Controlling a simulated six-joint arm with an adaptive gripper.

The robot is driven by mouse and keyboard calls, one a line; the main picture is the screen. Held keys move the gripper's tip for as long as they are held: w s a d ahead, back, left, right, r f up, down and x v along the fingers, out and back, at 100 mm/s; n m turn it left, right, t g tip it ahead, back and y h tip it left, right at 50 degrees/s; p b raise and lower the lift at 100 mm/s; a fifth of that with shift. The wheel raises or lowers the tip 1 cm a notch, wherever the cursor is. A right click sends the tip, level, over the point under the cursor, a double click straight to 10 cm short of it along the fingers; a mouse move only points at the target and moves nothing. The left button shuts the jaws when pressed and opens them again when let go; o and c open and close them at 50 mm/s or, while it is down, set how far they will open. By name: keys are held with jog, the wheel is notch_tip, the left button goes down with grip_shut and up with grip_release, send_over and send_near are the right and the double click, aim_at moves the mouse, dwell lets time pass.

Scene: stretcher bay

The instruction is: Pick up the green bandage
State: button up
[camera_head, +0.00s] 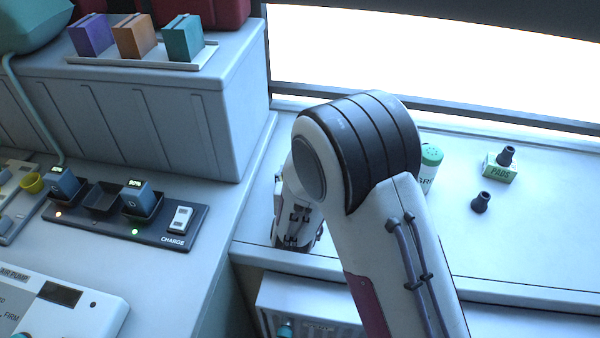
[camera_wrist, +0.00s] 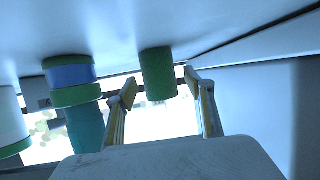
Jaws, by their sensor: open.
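The green bandage, a plain dark-green roll (camera_wrist: 158,75), shows in the wrist view, where the picture looks upside down and the surface it stands on is at the top. My gripper (camera_wrist: 160,82) is open, with one finger to either side of the roll in the picture. I cannot tell whether the roll is between the fingers or still beyond them; no contact shows. In the head view my arm hides the roll, and my fingertips cannot be made out.
A white canister with a green lid (camera_head: 431,158), a PADS box (camera_head: 500,172) and a dark knob (camera_head: 481,202) stand right of my arm. A charger (camera_head: 170,235) is left.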

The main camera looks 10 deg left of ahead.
jog(key=shift+x, duration=0.9)
jog(key=c, duration=1.2)
